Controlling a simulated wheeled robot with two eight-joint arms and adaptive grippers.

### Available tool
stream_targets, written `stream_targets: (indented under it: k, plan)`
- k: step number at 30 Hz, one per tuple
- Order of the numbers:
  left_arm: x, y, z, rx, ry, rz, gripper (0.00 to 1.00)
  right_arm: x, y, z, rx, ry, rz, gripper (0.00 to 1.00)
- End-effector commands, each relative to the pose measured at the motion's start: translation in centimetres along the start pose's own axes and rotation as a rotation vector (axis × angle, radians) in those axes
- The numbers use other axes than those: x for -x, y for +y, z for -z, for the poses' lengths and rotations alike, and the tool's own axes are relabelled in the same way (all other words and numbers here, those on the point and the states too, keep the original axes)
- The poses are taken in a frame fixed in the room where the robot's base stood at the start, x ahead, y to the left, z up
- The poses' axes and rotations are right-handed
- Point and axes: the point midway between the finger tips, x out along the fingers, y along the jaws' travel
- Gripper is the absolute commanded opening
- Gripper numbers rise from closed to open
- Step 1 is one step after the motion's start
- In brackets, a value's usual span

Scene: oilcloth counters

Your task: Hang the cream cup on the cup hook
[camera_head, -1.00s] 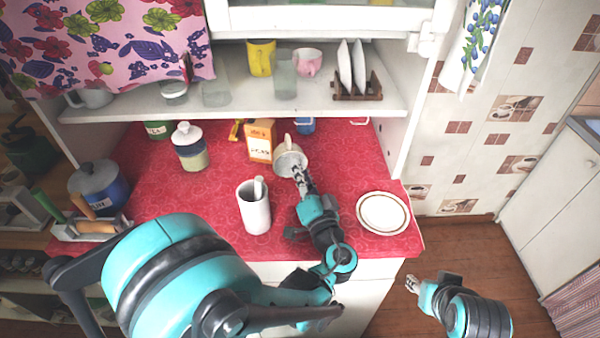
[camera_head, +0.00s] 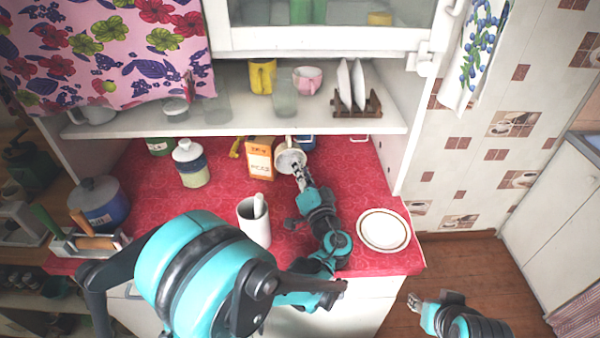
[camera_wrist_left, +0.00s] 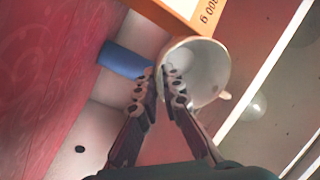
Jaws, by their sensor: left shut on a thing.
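The cream cup (camera_head: 291,163) is held at the back of the counter, close to the front edge of the shelf, beside the orange box. My left gripper (camera_head: 299,174) is shut on its rim wall. In the left wrist view the cup (camera_wrist_left: 212,82) has its open mouth towards the camera, with the fingers (camera_wrist_left: 160,92) at its left side and a small handle at its lower right. The cup hook cannot be made out in either view. My right gripper (camera_head: 413,300) is off the counter at the lower right, too small to judge.
The shelf (camera_head: 235,122) spans above the counter, carrying a yellow mug (camera_head: 262,77), pink cup (camera_head: 307,78) and plate rack (camera_head: 357,104). The orange box (camera_head: 260,158) stands left of the held cup. A white utensil cup (camera_head: 254,226) and plate (camera_head: 383,231) flank my left arm.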

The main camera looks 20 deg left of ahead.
Motion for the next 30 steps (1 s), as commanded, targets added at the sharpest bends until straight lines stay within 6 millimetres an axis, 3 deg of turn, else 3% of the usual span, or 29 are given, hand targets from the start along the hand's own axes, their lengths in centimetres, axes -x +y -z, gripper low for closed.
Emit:
stream_targets:
  k: [11,30]
  plan:
    - [0.4,1.8,1.7,-0.001,0.002,-0.001,0.00,0.0,0.0,0.0,0.000,0.000,0.000,0.40]
    - [0.9,3.2,1.8,-0.001,0.000,0.000,0.00,0.0,0.0,0.0,0.000,0.000,0.000,0.40]
